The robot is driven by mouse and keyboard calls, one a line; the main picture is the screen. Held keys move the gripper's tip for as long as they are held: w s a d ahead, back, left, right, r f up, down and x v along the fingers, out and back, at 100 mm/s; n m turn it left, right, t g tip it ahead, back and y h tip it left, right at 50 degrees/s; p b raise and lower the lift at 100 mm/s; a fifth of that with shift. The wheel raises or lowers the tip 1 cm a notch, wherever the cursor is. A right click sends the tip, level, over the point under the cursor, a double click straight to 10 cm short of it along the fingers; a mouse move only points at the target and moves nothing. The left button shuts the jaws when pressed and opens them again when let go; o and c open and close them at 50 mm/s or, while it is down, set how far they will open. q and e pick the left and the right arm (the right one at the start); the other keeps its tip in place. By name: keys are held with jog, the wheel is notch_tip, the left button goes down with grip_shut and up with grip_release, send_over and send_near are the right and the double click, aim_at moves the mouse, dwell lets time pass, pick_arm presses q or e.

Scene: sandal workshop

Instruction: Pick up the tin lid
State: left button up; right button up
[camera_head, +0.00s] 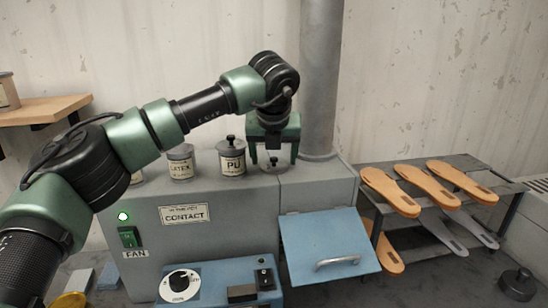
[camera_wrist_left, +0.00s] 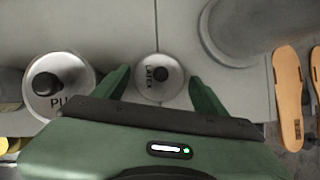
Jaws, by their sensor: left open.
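The tin lid (camera_head: 273,164) is a small round grey metal disc with a dark knob, lying on top of the grey cabinet. In the left wrist view the lid (camera_wrist_left: 147,88) shows the word LATEX beside its knob. My left gripper (camera_head: 274,153) points down over the lid, open. In the left wrist view its two green fingers (camera_wrist_left: 160,78) stand apart on either side of the lid, with visible gaps. The LATEX tin (camera_head: 181,163) stands further left on the cabinet. My right gripper is not in view.
A PU tin (camera_head: 232,158) with a knobbed lid stands close left of my gripper. A thick grey pipe (camera_head: 320,80) rises just behind and right. The grey cabinet (camera_head: 215,195) has a blue flap (camera_head: 325,240) in front. Orange soles (camera_head: 390,190) lie on a rack at right.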

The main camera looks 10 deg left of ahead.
pick_arm(q)
jog(key=shift+w+a+f, duration=0.1)
jog(key=shift+w+f, duration=0.15)
jog(key=shift+f, duration=0.25)
jog(key=c, duration=1)
jog(key=shift+r, duration=0.2)
